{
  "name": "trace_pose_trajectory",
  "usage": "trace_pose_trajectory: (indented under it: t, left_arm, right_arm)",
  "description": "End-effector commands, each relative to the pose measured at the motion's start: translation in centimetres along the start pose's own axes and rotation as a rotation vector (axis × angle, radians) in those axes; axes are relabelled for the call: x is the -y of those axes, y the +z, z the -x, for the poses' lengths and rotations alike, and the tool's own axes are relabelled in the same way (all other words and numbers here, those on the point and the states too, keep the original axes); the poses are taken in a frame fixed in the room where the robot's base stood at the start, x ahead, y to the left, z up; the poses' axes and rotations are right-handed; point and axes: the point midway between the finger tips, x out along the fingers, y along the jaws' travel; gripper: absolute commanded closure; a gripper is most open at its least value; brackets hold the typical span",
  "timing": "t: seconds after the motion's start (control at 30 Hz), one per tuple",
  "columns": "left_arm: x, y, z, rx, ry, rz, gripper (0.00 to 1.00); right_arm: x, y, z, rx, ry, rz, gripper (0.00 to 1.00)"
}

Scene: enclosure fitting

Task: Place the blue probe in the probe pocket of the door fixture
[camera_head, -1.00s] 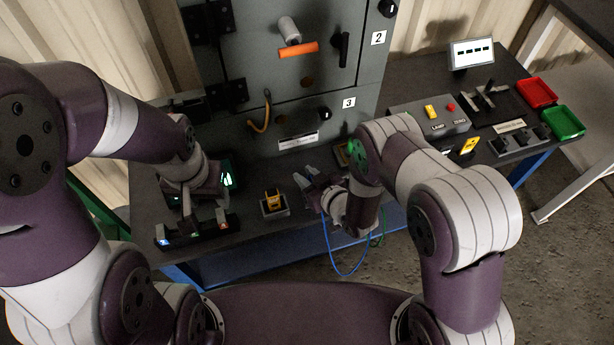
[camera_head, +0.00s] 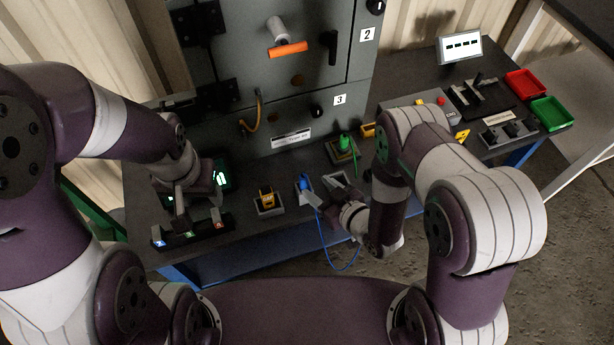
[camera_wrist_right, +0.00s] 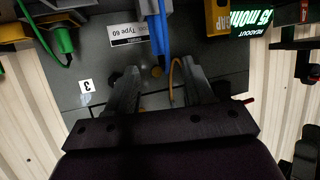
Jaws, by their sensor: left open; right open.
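The blue probe (camera_head: 305,183) stands in a small grey holder (camera_head: 306,196) near the bench's front edge. Its blue cable (camera_head: 326,245) hangs over that edge. My right gripper (camera_head: 327,190) is open, just right of the probe, apart from it. In the right wrist view, the blue probe (camera_wrist_right: 154,10) and its cable show beyond the open, empty fingers (camera_wrist_right: 160,88). My left gripper (camera_head: 197,196) is open at a black rack (camera_head: 192,236) with small coloured labels. I cannot tell which part is the door fixture's probe pocket.
A green probe (camera_head: 344,143) stands in a holder behind the right gripper. The grey cabinet (camera_head: 300,90) rises behind. Red (camera_head: 526,84) and green (camera_head: 551,113) trays lie at the far right.

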Motion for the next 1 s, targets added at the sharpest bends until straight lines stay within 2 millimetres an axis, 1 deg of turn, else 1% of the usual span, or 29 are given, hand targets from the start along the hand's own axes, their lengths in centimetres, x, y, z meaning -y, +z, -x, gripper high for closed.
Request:
trace_pose_trajectory:
  t: [0.03, 0.1, 0.2, 0.3, 0.37, 0.47, 0.5, 0.53, 0.57, 0.6, 0.67, 0.7, 0.77, 0.8, 0.83, 0.9, 1.0]
  left_arm:
    - [0.0, 0.0, 0.2, 0.000, 0.000, 0.000, 0.49]
    - [0.0, 0.0, 0.3, 0.000, 0.000, 0.000, 0.49]
    - [0.0, 0.0, 0.3, 0.000, 0.000, 0.000, 0.49]
    - [0.0, 0.0, 0.3, 0.000, 0.000, 0.000, 0.49]
    - [0.0, 0.0, 0.3, 0.000, 0.000, 0.000, 0.49]
    - [0.0, 0.0, 0.3, 0.000, 0.000, 0.000, 0.49]
    - [0.0, 0.0, 0.3, 0.000, 0.000, 0.000, 0.49]
    - [0.0, 0.0, 0.3, 0.000, 0.000, 0.000, 0.49]
    - [0.0, 0.0, 0.3, 0.000, 0.000, 0.000, 0.49]
    - [0.0, 0.0, 0.3, 0.000, 0.000, 0.000, 0.49]
    - [0.0, 0.0, 0.3, 0.000, 0.000, 0.000, 0.49]
    - [0.0, 0.0, 0.3, 0.000, 0.000, 0.000, 0.49]
    - [0.0, 0.0, 0.3, 0.000, 0.000, 0.000, 0.49]
    - [0.0, 0.0, 0.3, 0.000, 0.000, 0.000, 0.49]
    - [0.0, 0.0, 0.3, 0.000, 0.000, 0.000, 0.49]
    - [0.0, 0.0, 0.3, 0.000, 0.000, 0.000, 0.49]
    - [0.0, 0.0, 0.3, 0.000, 0.000, 0.000, 0.49]
  right_arm:
    - [-0.1, -0.1, 1.0, 0.002, 0.002, -0.002, 0.48]
    - [-0.1, 0.0, 2.0, 0.001, 0.002, -0.001, 0.48]
    - [0.0, 0.0, 2.8, 0.001, 0.001, -0.001, 0.48]
    - [0.0, 0.0, 3.0, 0.001, 0.000, 0.000, 0.48]
    - [-0.5, -0.2, 2.8, 0.018, 0.008, 0.004, 0.48]
    - [-3.4, -1.6, 1.8, 0.149, 0.061, 0.015, 0.48]
    - [-5.3, -2.5, 1.9, 0.238, 0.103, 0.007, 0.48]
    - [-6.6, -3.3, 2.3, 0.314, 0.139, -0.007, 0.48]
    - [-7.9, -4.2, 3.2, 0.394, 0.178, -0.032, 0.48]
    - [-9.2, -5.3, 4.9, 0.497, 0.229, -0.075, 0.48]
    - [-10.1, -6.7, 8.3, 0.642, 0.294, -0.162, 0.48]
    - [-10.0, -7.6, 10.7, 0.725, 0.327, -0.226, 0.48]
    - [-9.2, -8.6, 14.2, 0.832, 0.359, -0.321, 0.48]
    - [-8.4, -9.0, 16.2, 0.889, 0.372, -0.378, 0.48]
    - [-7.8, -9.3, 17.5, 0.925, 0.376, -0.415, 0.48]
    - [-6.5, -9.7, 19.7, 0.985, 0.379, -0.479, 0.48]
    - [-5.6, -9.9, 21.0, 1.025, 0.377, -0.518, 0.48]
